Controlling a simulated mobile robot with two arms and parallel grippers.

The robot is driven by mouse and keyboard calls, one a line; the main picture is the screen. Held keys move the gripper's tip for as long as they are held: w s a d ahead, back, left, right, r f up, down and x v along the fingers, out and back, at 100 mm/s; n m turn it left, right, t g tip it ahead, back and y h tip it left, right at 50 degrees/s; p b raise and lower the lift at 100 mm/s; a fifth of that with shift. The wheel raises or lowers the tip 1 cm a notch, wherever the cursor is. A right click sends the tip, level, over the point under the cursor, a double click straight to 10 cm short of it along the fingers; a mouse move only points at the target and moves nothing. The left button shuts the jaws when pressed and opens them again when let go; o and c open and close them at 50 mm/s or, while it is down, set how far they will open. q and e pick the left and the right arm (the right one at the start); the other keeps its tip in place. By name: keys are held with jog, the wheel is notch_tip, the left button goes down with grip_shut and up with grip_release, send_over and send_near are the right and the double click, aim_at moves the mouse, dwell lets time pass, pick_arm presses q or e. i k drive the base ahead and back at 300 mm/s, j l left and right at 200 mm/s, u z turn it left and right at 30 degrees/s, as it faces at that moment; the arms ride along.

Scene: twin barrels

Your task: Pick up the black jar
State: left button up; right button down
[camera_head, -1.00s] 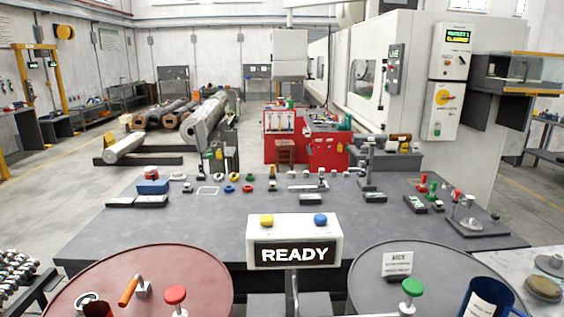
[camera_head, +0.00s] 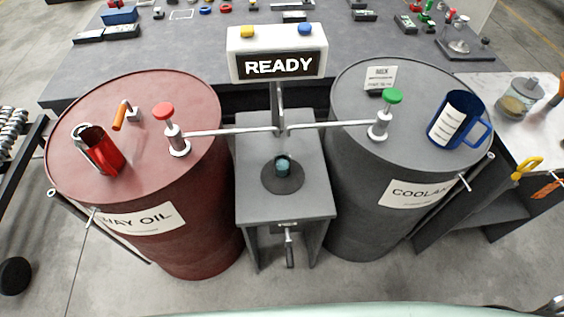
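No thing that I can clearly tell as a black jar shows. A small dark teal, cup-like thing (camera_head: 283,167) stands on a round black disc (camera_head: 283,185) on the grey stand (camera_head: 262,212) between two barrels. A small clear jar with tan contents (camera_head: 518,98) stands on the pale table at the right; it is not black. Neither of my grippers is in view.
The red barrel (camera_head: 75,170) carries a red can (camera_head: 101,150) and a red-knobbed pump (camera_head: 172,130). The grey barrel (camera_head: 355,140) carries a green-knobbed pump (camera_head: 383,115) and a blue mug (camera_head: 460,120). The READY sign (camera_head: 278,52) stands behind. Grey floor lies in front.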

aim_at(282, 160)
jog(key=z, duration=1.35)
jog(key=u, duration=1.25)
jog(key=l+u, duration=0.45)
jog(key=k+l+u, duration=0.15)
jog(key=l+u, duration=0.25)
jog(key=l, duration=0.15)
jog(key=k+l+u, duration=0.15)
jog(key=l+u, duration=0.3)
